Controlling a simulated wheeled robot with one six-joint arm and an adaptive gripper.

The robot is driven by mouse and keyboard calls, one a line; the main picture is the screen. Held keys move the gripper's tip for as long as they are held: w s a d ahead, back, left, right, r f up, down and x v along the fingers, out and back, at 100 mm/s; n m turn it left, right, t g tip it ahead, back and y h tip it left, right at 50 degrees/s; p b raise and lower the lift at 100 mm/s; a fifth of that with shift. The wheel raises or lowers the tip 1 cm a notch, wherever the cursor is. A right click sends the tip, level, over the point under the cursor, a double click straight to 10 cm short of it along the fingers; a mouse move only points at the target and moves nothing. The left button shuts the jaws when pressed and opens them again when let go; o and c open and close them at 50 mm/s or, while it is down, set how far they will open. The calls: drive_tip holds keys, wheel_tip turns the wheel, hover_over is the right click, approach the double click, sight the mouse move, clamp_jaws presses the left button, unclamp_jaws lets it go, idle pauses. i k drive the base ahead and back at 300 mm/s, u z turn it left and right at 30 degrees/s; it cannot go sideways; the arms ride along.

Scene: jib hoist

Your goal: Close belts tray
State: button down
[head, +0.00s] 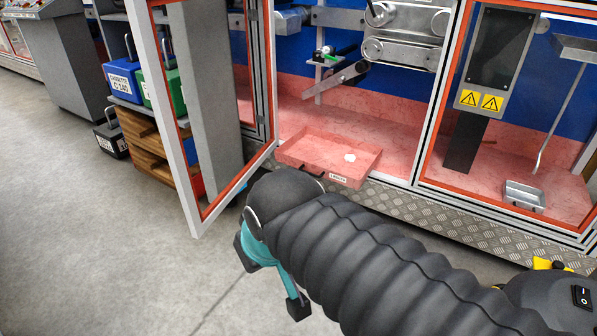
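The belts tray (313,152) is a shallow pink-red tray with low walls and a small label on its front that is too small to read surely. It is pulled out, with its front at the cabinet's lower front edge. A small white thing lies in it. My gripper (284,284), teal with dark ends, hangs low over the floor in front of the tray, apart from it. My dark ribbed arm hides part of the gripper, and its finger opening does not show clearly.
A framed cabinet door (195,180) stands open left of the tray. Blue (122,82) and green cases sit on a shelf behind it. A small metal tray (524,195) lies in the right bay. The grey floor (90,240) at left is clear.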

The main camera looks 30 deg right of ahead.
sight(318, 153)
drive_tip(key=i, duration=0.65)
drive_tip(key=z, duration=0.6)
drive_tip(key=i, duration=0.45)
drive_tip(key=z, duration=0.45)
